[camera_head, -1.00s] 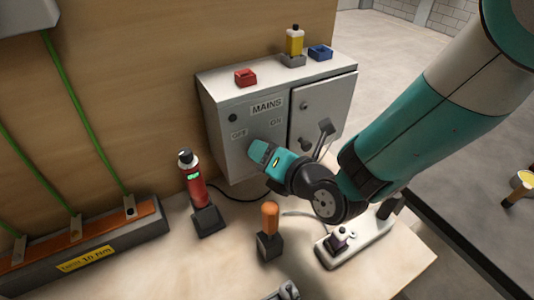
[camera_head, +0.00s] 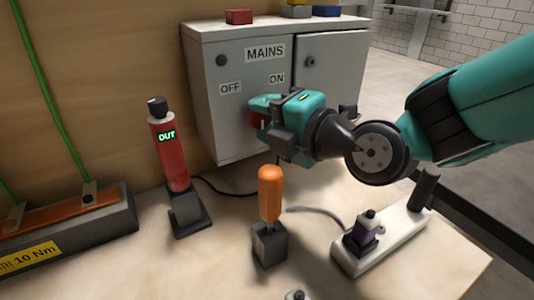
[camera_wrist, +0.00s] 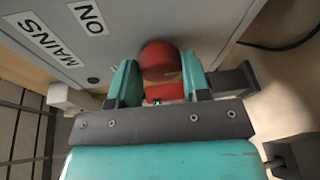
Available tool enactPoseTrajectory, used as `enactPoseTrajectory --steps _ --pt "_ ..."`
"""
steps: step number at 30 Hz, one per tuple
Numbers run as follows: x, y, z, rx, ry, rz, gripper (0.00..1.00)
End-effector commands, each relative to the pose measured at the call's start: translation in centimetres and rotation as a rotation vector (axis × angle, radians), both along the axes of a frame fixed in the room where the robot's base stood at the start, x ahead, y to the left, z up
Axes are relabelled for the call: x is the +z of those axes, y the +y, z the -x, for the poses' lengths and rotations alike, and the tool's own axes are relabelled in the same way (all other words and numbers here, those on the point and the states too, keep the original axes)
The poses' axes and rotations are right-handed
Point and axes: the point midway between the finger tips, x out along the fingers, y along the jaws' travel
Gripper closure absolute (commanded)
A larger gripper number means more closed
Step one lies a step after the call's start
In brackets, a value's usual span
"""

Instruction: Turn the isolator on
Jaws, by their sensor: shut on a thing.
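The isolator's red handle (camera_wrist: 160,60) is on the front of the grey MAINS cabinet (camera_head: 215,122). In the wrist view it lies between my gripper's (camera_wrist: 160,82) two teal fingers, which are shut on it. In the head view my gripper (camera_head: 262,110) reaches the cabinet front from the right and hides most of the handle; only a bit of red shows. The OFF label (camera_head: 230,88) is to the upper left of the handle and the ON label (camera_head: 276,78) is above it. I cannot tell which label the handle points to.
A red tester reading OUT (camera_head: 168,150) stands in a holder left of the cabinet. An orange-handled tool (camera_head: 270,195) stands in front, below my gripper. Small bins (camera_head: 238,16) sit on the cabinet.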

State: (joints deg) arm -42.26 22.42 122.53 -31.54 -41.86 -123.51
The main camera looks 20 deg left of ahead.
Motion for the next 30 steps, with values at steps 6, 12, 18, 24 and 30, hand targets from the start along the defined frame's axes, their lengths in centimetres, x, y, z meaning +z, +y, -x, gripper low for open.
enactPoseTrajectory --steps 6,12,18,24,30 --pt "-1.2 -0.1 -0.08 0.0 0.152 -0.131 0.8" --pt "-1.07 -0.07 -0.07 0.001 0.283 -0.241 0.8" --pt "-0.87 -0.05 -0.09 0.0 0.385 -0.327 0.8" --pt "-0.68 -0.04 -0.08 0.0 0.452 -0.383 0.8" --pt "-0.51 -0.02 -0.1 -0.001 0.483 -0.408 0.8"
